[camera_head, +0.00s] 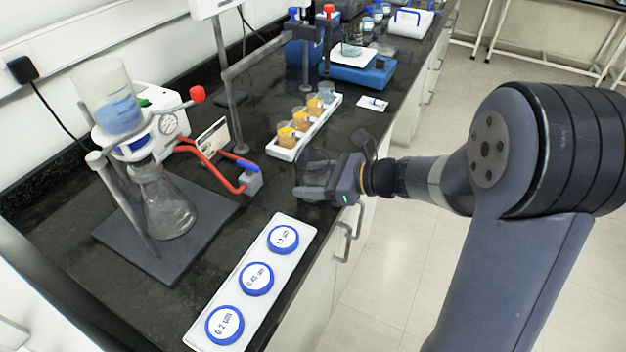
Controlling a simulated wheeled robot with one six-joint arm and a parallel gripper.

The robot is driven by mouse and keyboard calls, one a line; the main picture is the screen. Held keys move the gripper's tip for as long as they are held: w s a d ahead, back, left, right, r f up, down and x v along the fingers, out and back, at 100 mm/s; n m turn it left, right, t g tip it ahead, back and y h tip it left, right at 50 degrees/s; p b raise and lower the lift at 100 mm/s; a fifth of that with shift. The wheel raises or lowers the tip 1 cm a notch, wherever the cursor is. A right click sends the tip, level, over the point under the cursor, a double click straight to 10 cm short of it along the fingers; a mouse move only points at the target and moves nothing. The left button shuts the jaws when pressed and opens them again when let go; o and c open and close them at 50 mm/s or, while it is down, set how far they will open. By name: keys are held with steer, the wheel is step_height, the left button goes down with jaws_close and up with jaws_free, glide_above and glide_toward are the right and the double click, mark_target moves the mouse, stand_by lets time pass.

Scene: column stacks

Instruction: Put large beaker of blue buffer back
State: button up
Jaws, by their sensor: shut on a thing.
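My gripper (308,179) is over the black bench near its front edge, between the white tray of cups and the labelled discs. Its two fingers point left and stand apart. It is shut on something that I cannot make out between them. Blue liquid shows in a clear, wide vessel (118,108) at the left, on top of a glass flask (165,205) in a stand. I cannot tell whether this vessel is the large beaker or a filter funnel. My gripper is well to the right of it and apart from it.
A white tray (289,153) holds small beakers with orange liquid. A white strip (242,287) with three blue-rimmed discs lies in front. Red tubing (205,160) runs by the flask. A blue balance (363,70) stands farther back. A patch of black bench left of my gripper is clear.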

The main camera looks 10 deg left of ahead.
steer(key=shift+f, duration=0.1)
steer(key=shift+f, duration=0.1)
steer(key=o, duration=1.1)
steer(key=shift+c, duration=0.2)
steer(key=shift+d+r, duration=0.1)
steer(key=shift+r, duration=0.1)
steer(key=v, duration=1.2)
steer(key=shift+f, duration=0.1)
